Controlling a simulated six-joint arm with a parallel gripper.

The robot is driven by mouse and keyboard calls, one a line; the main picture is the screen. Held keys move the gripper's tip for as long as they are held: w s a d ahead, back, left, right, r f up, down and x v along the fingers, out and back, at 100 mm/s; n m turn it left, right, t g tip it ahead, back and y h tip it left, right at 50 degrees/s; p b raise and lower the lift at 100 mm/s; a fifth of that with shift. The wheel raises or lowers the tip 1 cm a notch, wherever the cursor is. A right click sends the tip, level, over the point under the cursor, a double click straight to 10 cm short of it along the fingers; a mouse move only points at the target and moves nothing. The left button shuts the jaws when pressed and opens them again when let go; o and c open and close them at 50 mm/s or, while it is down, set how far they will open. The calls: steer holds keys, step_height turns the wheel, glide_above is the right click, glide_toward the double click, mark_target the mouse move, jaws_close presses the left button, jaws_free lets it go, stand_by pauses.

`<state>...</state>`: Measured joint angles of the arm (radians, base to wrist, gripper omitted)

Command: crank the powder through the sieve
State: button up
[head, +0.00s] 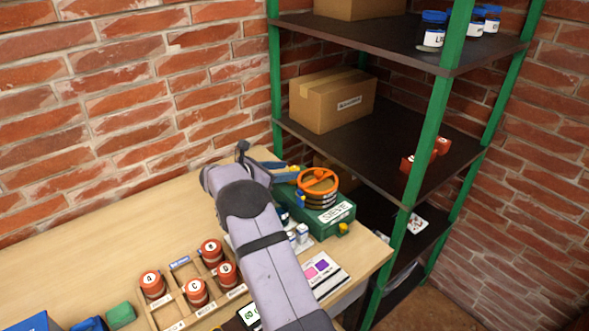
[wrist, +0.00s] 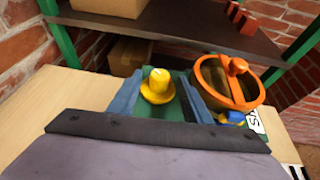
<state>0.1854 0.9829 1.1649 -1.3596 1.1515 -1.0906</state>
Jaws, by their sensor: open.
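The sieve is a green box (head: 318,217) with a white "SIEVE" label, at the back right of the table beside the shelf. An orange ring (head: 318,180) with a crossbar sits on its stacked round top; the ring also shows in the wrist view (wrist: 228,84), with an orange knob (wrist: 237,66). A yellow knob with a flange (wrist: 158,86) stands on the green part. My gripper (wrist: 160,98) is open, its blue fingers on either side of the yellow knob in the wrist view; I cannot tell whether they touch it. In the head view my gripper (head: 292,173) is left of the ring.
A wooden rack (head: 190,293) with several red-lidded, lettered jars stands at the front. A green block (head: 121,315) lies left of it. A shelf with green posts (head: 428,125) rises close behind the sieve, holding cardboard boxes (head: 327,105). The table's left back is clear.

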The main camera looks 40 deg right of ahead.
mark_target(293, 170)
steer(key=shift+p+x, duration=0.4)
steer(key=shift+x, duration=1.75)
